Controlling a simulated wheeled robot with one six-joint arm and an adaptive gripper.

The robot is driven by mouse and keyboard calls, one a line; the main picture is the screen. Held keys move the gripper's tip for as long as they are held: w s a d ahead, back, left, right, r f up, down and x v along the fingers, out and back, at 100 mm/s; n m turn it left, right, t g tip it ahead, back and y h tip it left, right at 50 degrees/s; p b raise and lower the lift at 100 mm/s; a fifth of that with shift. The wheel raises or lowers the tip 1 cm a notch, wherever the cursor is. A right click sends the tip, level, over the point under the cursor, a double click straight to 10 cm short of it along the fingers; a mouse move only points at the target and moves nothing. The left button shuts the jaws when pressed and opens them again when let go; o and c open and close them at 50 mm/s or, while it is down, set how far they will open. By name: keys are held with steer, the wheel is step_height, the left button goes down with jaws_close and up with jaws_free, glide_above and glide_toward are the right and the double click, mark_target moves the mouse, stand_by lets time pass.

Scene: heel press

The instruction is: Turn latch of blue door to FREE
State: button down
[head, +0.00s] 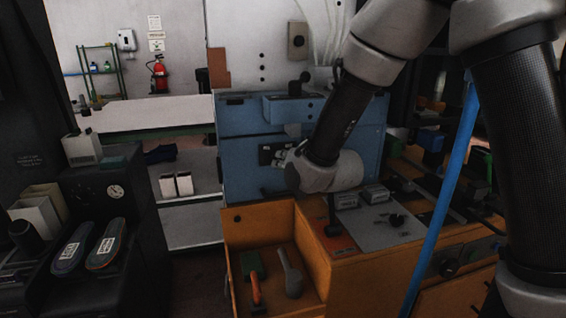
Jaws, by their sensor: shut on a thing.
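The blue door (238,178) is the front of the blue machine housing in the middle of the head view. A dark latch plate (265,154) with pale marks sits on the door, and its lettering is too small to read. My gripper (282,157) is at the right side of this plate, shut on the latch. My wrist covers most of the gripper and the latch handle, so the handle's angle cannot be told.
An open orange drawer (262,222) holding a green block and a grey tool stands below the door. A grey plate (385,226) with controls lies on the bench at right. A blue pole (441,200) rises in front of the bench. Insoles (106,246) lie at left.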

steer(key=shift+a+n+t+h, duration=0.1)
steer(key=shift+n+t+h, duration=0.3)
steer(key=shift+n+h, duration=1.1)
steer(key=shift+a+n+t+h, duration=0.15)
steer(key=shift+n+t+h, duration=0.5)
steer(key=shift+n, duration=1.45)
steer(key=shift+a+n+t+h, duration=0.1)
steer(key=shift+n+t+h, duration=0.05)
steer(key=shift+n+h, duration=1.5)
steer(key=shift+n, duration=0.35)
steer(key=c, duration=1.5)
jaws_free()
steer(key=shift+s, duration=0.15)
